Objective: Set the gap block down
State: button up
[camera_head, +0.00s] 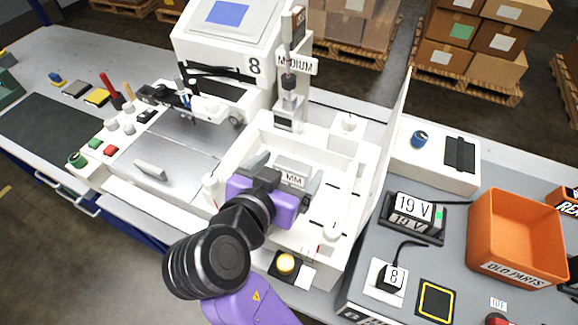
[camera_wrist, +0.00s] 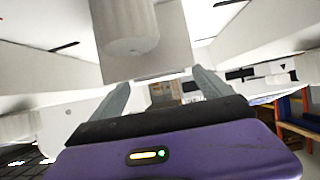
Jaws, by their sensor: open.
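The gap block (camera_head: 292,173) is a pale grey block with "MM" readable on its label; part of the label is hidden. It is inside the white walled bed of the machine (camera_head: 340,165). My gripper (camera_head: 287,171) is open, with one grey finger to each side of the block. In the wrist view my gripper (camera_wrist: 160,78) shows its two fingers spread apart, with a pale block-like shape and a grey cylinder beyond them. I cannot tell from there whether the block's underside touches the bed.
A vertical spindle (camera_head: 289,100) with a "MEDIUM" sign stands behind the bed. A clear upright panel (camera_head: 392,140) borders its right side.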

jog(key=b+v, duration=0.1)
jog(key=v, duration=1)
jog(key=shift+s+a+r, duration=0.1)
jog(key=shift+s, duration=0.2)
